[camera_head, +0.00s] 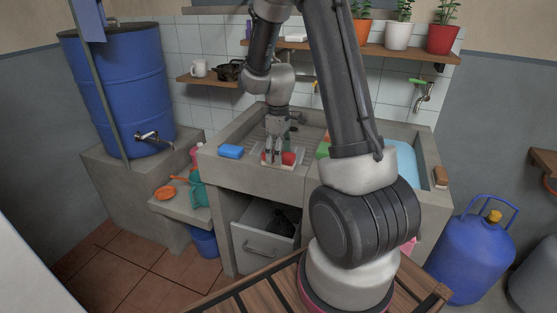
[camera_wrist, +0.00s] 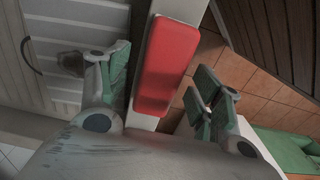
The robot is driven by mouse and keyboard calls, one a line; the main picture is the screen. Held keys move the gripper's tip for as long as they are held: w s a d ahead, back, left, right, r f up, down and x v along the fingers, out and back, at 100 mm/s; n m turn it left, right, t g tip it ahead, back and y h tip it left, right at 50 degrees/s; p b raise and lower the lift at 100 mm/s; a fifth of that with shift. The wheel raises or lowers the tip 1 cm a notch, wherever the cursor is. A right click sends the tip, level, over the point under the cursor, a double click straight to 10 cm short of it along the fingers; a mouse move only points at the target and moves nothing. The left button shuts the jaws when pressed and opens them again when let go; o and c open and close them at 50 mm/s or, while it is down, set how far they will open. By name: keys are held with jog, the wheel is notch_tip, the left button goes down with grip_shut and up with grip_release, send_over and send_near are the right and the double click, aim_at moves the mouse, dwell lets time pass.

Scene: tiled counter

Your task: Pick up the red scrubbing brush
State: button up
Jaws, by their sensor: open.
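The red scrubbing brush (camera_head: 289,158) lies on the front ledge of the concrete sink, on or against something pale. In the wrist view its red, rounded oblong body (camera_wrist: 167,65) runs lengthwise between my fingers. My gripper (camera_head: 274,154) points down at the ledge, at the brush. In the wrist view my gripper (camera_wrist: 162,80) is open, with one green-padded finger on each side of the brush. A gap shows between the brush and each finger. The brush's underside and bristles are hidden.
A blue sponge (camera_head: 231,152) lies left on the ledge. A green item (camera_head: 323,149) lies to the right, partly behind my arm. A brown brush (camera_head: 440,177) sits on the right rim. Below the ledge is a grey drawer (camera_head: 264,246). A tap (camera_head: 424,95) juts from the wall.

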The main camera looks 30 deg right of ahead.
jog(key=shift+f, duration=0.6)
jog(key=c, duration=1.1)
